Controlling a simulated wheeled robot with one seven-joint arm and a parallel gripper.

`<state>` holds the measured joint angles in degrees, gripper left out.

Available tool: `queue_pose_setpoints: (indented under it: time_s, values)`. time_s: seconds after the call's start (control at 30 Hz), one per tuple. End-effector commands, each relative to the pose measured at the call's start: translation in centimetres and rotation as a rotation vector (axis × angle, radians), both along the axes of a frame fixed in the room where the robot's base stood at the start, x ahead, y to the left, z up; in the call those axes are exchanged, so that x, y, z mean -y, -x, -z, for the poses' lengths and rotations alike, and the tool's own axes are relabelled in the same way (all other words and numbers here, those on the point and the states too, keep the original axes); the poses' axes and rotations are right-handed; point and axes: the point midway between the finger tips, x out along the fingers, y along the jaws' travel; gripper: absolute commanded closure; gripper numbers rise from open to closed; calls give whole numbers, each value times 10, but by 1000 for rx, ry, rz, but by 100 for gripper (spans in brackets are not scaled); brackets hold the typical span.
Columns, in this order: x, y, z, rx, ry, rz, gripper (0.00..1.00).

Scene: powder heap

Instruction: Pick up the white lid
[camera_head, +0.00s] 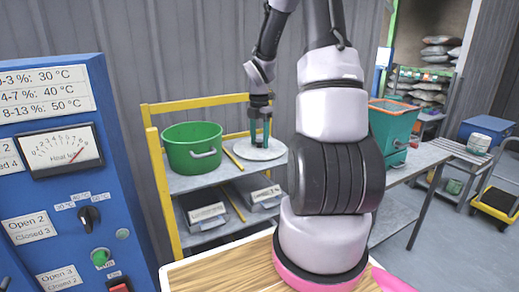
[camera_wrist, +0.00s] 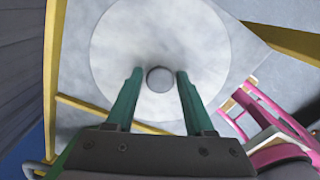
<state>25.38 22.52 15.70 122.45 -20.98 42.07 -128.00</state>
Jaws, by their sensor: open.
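The white lid (camera_head: 264,153) is a round, flat disc with a small grey knob at its middle. It lies on the grey top shelf of the yellow rack, to the right of a green pot. In the wrist view the lid (camera_wrist: 205,45) fills the upper middle, and its knob (camera_wrist: 160,79) sits between my two green fingertips. My gripper (camera_head: 260,140) points down over the lid. In the wrist view my gripper (camera_wrist: 155,75) is open, with one finger on each side of the knob. I cannot tell whether the fingers touch the lid.
The green pot (camera_head: 193,150) stands close on the left. The yellow rack (camera_head: 157,185) has an upright post and rails around the shelf. Metal boxes (camera_head: 207,213) sit on the lower shelf. A blue control panel (camera_head: 60,180) is at the left, and a green hopper (camera_head: 393,130) at the right.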

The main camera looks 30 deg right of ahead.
Motion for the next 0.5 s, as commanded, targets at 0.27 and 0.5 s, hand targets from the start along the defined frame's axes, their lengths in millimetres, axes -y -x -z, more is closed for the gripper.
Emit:
queue_pose_setpoints:
  time_s: [0.27,0.5]
  values:
    - [0,0,0,0,0,0,89]
    - [0,0,0,0,0,0,100]
